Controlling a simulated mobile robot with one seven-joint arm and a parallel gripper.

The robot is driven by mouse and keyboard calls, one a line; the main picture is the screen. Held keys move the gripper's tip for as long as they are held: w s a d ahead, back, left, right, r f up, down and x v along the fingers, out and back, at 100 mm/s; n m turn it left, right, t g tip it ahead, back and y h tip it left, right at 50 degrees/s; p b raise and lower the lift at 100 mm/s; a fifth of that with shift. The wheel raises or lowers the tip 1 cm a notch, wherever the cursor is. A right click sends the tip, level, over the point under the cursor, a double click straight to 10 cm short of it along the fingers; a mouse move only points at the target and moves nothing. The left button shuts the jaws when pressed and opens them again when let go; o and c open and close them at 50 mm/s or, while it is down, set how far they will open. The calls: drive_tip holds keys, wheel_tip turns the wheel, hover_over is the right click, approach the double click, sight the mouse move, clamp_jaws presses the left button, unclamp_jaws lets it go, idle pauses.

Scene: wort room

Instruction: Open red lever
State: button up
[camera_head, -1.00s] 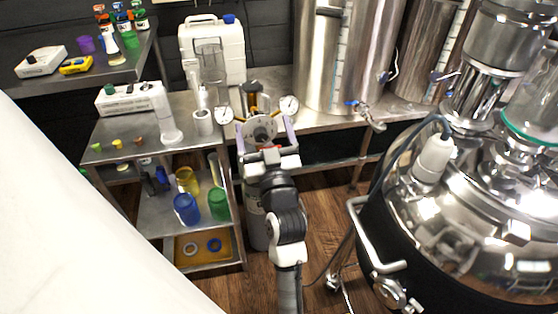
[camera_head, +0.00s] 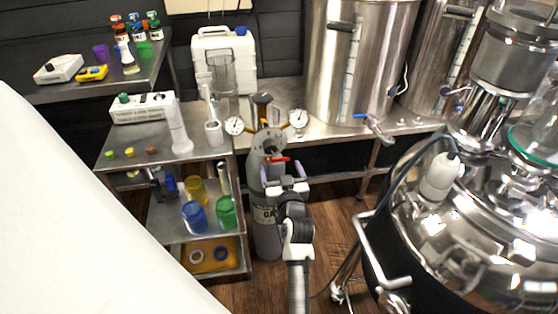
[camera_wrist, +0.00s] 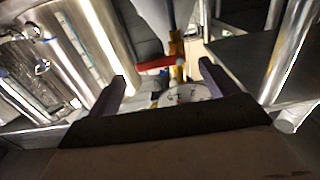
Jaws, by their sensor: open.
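The red lever (camera_head: 279,159) shows in the head view on the upper part of a grey gas cylinder (camera_head: 266,228), below a regulator with two round gauges. In the wrist view the red lever (camera_wrist: 155,63) lies between and beyond my two fingertips, next to a brass-coloured fitting. My gripper (camera_head: 285,175) is open and empty, just below the lever in the head view. In the wrist view my gripper (camera_wrist: 162,72) has its purple fingers spread apart, with no visible contact with the lever. Part of the cylinder is hidden behind my arm.
The left gauge (camera_head: 234,125) and right gauge (camera_head: 298,118) flank the regulator. A steel shelf cart (camera_head: 165,228) with cups stands to the left. A large shiny vessel (camera_head: 470,225) fills the right side. Steel tanks (camera_head: 345,60) stand on the bench behind.

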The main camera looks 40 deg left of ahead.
sight(278, 161)
drive_tip(key=shift+x, duration=1.65)
drive_tip(key=c, duration=1)
drive_tip(key=shift+m, duration=0.3)
drive_tip(key=f+m+p, duration=0.1)
drive_tip(key=m+p, duration=0.1)
drive_tip(key=m, duration=0.2)
drive_tip(key=s+m+p, duration=0.1)
drive_tip(key=m+p, duration=0.1)
drive_tip(key=m, duration=0.3)
drive_tip(key=a+f+m+p, duration=0.1)
drive_tip(key=m+p, duration=0.1)
drive_tip(key=m, duration=0.3)
drive_tip(key=shift+s+f, duration=0.2)
drive_tip(key=shift+f, duration=0.15)
drive_tip(key=shift+a, duration=0.1)
